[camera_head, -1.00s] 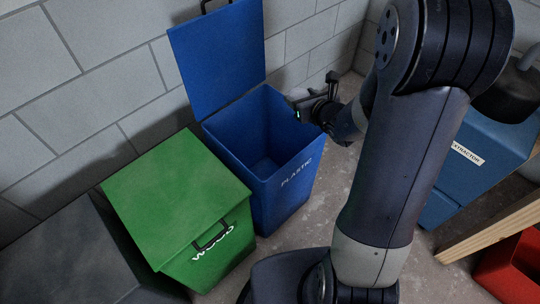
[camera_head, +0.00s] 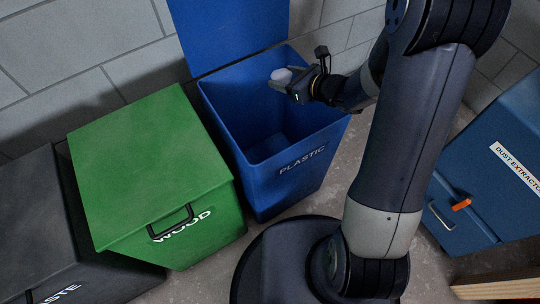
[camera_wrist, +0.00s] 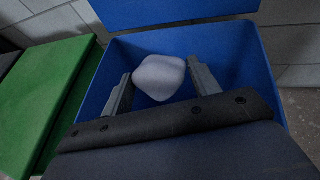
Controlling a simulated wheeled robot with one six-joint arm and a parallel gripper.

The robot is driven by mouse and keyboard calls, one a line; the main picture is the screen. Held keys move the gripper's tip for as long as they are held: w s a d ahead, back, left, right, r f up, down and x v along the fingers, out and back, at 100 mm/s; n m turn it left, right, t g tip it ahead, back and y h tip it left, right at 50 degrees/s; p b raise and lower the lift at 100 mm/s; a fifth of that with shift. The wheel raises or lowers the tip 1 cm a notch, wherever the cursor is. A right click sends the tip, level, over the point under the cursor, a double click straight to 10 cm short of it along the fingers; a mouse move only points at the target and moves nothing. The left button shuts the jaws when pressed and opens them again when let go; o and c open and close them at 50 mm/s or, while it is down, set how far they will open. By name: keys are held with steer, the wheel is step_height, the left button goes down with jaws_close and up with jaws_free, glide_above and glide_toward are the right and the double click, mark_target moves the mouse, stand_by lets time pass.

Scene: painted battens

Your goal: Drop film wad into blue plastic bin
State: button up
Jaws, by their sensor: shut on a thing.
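The film wad is a whitish rounded lump (camera_head: 281,75), and it also shows in the wrist view (camera_wrist: 159,77) between the two fingers. My gripper (camera_head: 284,84) is shut on the wad, with a finger on each side of it in the wrist view (camera_wrist: 160,88). The blue plastic bin (camera_head: 302,163) is lettered PLASTIC, and its lid (camera_head: 228,32) stands open against the wall. In the head view the gripper and wad appear over the back right part of the bin's opening. In the wrist view the bin (camera_wrist: 236,45) lies behind and below the wad. The visible bin floor looks empty.
A closed green WOOD bin (camera_head: 150,165) stands left of the blue bin, with a dark grey bin (camera_head: 45,215) beyond it. A blue dust extractor (camera_head: 490,170) stands at the right. A block wall (camera_head: 75,60) rises behind the bins.

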steer(key=shift+s+a+f+g, duration=0.15)
steer(key=shift+a+f+g, duration=0.2)
steer(key=shift+f, duration=0.25)
step_height(320, 180, down, 6)
steer(key=b, duration=0.4)
steer(key=shift+r+b, duration=0.1)
steer(key=shift+b, duration=0.25)
steer(key=o, duration=1)
steer(key=shift+r, duration=0.1)
steer(key=p+v, duration=0.2)
steer(key=v, duration=0.8)
steer(key=shift+s+d, duration=0.25)
steer(key=shift+d, duration=0.1)
